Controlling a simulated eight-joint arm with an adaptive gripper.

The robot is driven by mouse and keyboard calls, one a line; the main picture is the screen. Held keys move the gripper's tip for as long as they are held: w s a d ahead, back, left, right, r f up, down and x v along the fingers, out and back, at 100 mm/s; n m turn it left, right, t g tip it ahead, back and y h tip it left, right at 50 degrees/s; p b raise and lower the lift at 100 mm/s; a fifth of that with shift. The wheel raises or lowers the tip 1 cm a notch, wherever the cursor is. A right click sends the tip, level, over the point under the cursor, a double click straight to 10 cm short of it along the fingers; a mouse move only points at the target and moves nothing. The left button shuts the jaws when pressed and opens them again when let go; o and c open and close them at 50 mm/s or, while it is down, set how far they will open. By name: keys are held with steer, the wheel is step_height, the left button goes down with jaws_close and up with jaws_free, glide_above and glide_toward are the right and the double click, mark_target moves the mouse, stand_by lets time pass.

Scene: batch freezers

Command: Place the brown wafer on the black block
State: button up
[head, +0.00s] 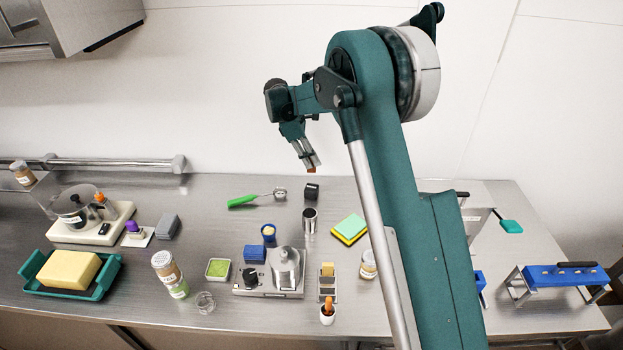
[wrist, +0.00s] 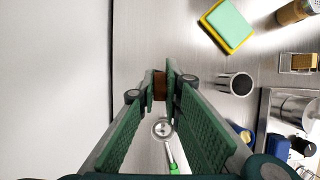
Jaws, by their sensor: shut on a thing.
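My gripper (head: 309,160) is shut on the brown wafer (head: 312,169) and holds it in the air above the back of the steel table. In the wrist view, the wafer (wrist: 160,86) sits between the fingertips (wrist: 160,83). The black block (head: 311,191) stands on the table just below the wafer in the head view, with a visible gap between them. In the wrist view I cannot make out the block; the fingers and wafer seem to hide it.
A steel cup (head: 309,220) stands in front of the block. A green-handled tool (head: 256,199) lies to its left. A yellow and green sponge stack (head: 350,229) is to the front right. A dark grey block (head: 167,226) stands farther left. The wall is behind.

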mark_target(310, 172)
steer(key=shift+f, duration=2.05)
steer(key=shift+f, duration=1.85)
steer(key=shift+f, duration=0.15)
steer(key=o, duration=0.7)
steer(key=shift+r, duration=0.2)
steer(key=v, duration=1.2)
